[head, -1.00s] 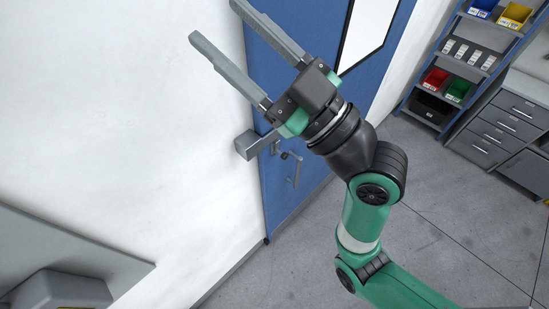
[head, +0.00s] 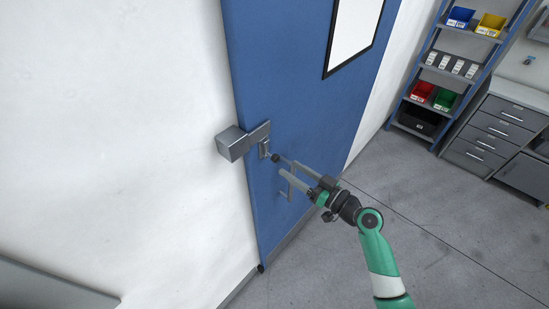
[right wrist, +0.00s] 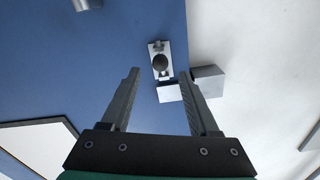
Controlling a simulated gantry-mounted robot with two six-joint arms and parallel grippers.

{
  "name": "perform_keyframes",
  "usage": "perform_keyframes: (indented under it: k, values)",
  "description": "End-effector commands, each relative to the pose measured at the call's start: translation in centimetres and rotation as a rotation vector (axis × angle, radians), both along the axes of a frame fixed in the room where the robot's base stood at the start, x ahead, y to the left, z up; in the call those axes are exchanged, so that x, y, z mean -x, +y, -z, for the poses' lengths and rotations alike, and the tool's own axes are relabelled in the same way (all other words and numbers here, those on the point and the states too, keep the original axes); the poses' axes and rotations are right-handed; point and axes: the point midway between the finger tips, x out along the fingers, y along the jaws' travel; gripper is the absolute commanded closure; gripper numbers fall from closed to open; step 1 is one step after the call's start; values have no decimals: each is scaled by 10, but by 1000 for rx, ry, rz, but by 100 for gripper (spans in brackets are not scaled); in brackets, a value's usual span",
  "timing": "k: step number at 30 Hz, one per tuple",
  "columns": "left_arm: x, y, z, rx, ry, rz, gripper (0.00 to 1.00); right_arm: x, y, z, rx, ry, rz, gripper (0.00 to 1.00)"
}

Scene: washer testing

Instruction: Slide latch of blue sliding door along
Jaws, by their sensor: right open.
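The blue sliding door (head: 295,75) stands against the white wall. Its metal latch (head: 264,149) sits near the left door edge, with a small dark round knob (head: 276,158), beside a grey box (head: 231,143) on the wall. My right gripper (head: 280,165) is open, fingers pointing at the latch area. In the right wrist view, the latch plate and dark knob (right wrist: 160,62) appear between and slightly beyond the two fingertips (right wrist: 160,74). I cannot tell whether a finger touches the knob; no grip shows. My left gripper is not in view.
The door's pull handle (head: 291,183) is just below the latch, partly behind my right gripper. A shelf rack (head: 432,98) with coloured bins and a drawer cabinet (head: 492,135) stand at the right. The grey floor (head: 400,200) between is clear.

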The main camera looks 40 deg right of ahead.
Motion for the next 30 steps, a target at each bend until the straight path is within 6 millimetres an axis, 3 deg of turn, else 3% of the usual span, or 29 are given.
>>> perform_keyframes:
  k: [3, 9, 20, 30]
  values:
    - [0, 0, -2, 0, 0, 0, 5, -29, 4, -1, 1, 0, -4, 39]
    - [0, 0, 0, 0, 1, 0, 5, -63, 7, 0, 1, -2, -3, 39]
    - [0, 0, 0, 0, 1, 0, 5, -74, 7, 0, 2, 0, 0, 39]
    - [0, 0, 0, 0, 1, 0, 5, -73, 7, 0, 1, 0, -1, 96]
